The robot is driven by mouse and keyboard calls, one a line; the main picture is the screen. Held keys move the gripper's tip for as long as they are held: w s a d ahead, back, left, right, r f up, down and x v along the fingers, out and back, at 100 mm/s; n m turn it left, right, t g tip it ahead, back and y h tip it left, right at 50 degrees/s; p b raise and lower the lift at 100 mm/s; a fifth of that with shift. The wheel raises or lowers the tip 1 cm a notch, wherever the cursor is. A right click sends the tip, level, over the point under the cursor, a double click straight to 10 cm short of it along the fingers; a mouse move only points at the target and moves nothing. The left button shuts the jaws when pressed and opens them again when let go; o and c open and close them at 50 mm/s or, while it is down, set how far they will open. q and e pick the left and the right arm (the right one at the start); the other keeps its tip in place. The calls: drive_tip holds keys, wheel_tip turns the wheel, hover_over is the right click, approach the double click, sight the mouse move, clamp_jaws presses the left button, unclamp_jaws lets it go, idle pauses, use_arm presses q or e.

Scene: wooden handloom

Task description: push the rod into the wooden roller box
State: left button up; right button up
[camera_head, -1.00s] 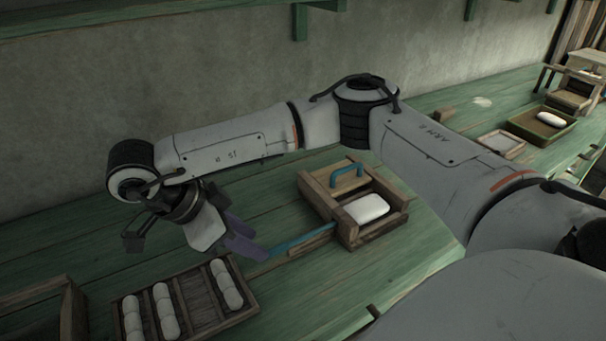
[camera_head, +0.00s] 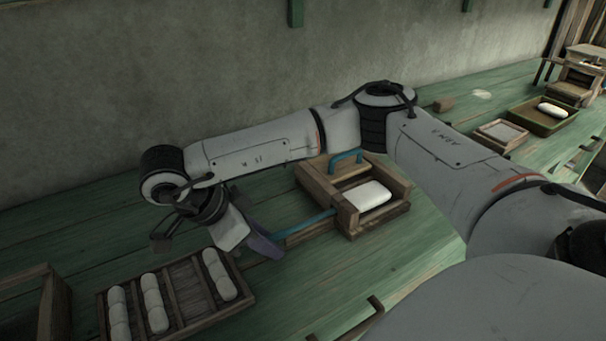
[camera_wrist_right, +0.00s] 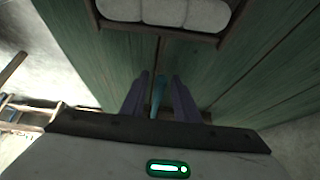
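The wooden roller box (camera_head: 347,222) stands on the green bench, with a blue handle and a white roller in it. The thin blue rod (camera_head: 306,226) runs from the box's left side down-left toward my right gripper (camera_head: 265,245). In the right wrist view, the rod (camera_wrist_right: 158,97) lies between the two purple fingers of my right gripper (camera_wrist_right: 159,92). A narrow gap shows on each side of it, so the fingers look open around it. The rod's end inside the box is hidden. My left gripper is not in view.
A wooden tray (camera_head: 182,292) with several white rollers lies just left and in front of my right gripper. Another wooden box (camera_head: 52,300) is at the far left. A green tray (camera_head: 541,122) and a small frame stand at the far right.

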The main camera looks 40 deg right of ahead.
sight(317, 216)
clamp_jaws()
drive_tip(key=s+d, duration=0.1)
drive_tip(key=d, duration=0.6)
drive_tip(key=s+d, duration=0.1)
drive_tip(key=d, duration=0.3)
drive_tip(key=shift+s, duration=0.3)
drive_tip(key=shift+o, duration=1.4)
unclamp_jaws()
